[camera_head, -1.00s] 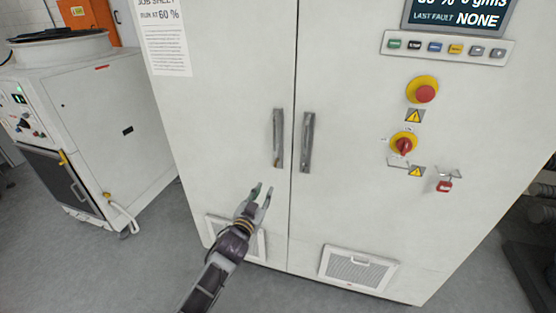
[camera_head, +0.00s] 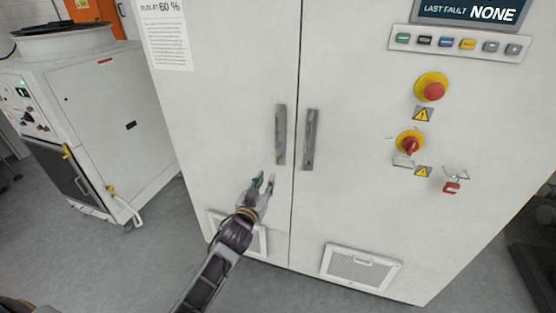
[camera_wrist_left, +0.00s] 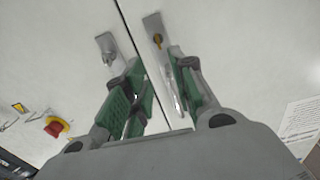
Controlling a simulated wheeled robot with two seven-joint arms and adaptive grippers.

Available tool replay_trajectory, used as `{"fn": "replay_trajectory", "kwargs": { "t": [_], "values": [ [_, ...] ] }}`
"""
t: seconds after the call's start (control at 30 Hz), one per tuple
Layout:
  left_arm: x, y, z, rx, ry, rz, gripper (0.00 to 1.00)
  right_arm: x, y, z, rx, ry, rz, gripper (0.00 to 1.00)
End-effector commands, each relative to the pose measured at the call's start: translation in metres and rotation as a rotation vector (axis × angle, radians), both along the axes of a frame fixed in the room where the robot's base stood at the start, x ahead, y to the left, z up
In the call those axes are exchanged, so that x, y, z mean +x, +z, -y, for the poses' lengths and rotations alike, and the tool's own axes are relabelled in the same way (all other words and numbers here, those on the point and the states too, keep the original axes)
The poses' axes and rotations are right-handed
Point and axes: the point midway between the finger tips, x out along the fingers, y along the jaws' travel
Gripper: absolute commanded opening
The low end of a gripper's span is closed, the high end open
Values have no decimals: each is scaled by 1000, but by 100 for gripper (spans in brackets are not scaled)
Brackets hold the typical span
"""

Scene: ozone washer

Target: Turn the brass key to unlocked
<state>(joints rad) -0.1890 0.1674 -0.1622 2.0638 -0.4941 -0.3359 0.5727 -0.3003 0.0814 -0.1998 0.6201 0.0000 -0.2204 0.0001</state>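The brass key (camera_head: 279,160) is a tiny yellowish spot at the lower end of the left door handle (camera_head: 281,128) on the white cabinet. In the left wrist view the brass key (camera_wrist_left: 158,40) shows at the end of that handle, beyond my fingertips. Its exact turn is too small to tell. My left gripper (camera_head: 264,181) is open and empty, just below and left of the key in the head view. In the left wrist view my left gripper (camera_wrist_left: 155,82) shows its two green-padded fingers apart, with the door seam between them. My right gripper is not in view.
The right door handle (camera_head: 310,140) is beside the seam. A red emergency button (camera_head: 434,91), a red-and-yellow rotary switch (camera_head: 411,145) and a red padlock (camera_head: 451,187) are farther right. A vent (camera_head: 361,267) sits low. A white machine (camera_head: 100,130) stands left.

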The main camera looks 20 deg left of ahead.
Motion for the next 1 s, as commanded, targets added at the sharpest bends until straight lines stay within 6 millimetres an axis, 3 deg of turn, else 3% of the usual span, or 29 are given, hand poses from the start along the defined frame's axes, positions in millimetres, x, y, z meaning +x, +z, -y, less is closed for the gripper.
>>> {"fn": "replay_trajectory", "kwargs": {
  "t": [0.63,1.0],
  "values": [
    [3,0,0,-31,0,-1,26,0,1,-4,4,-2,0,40],
    [25,1,1,-30,-1,0,26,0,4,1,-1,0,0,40]
  ]
}}
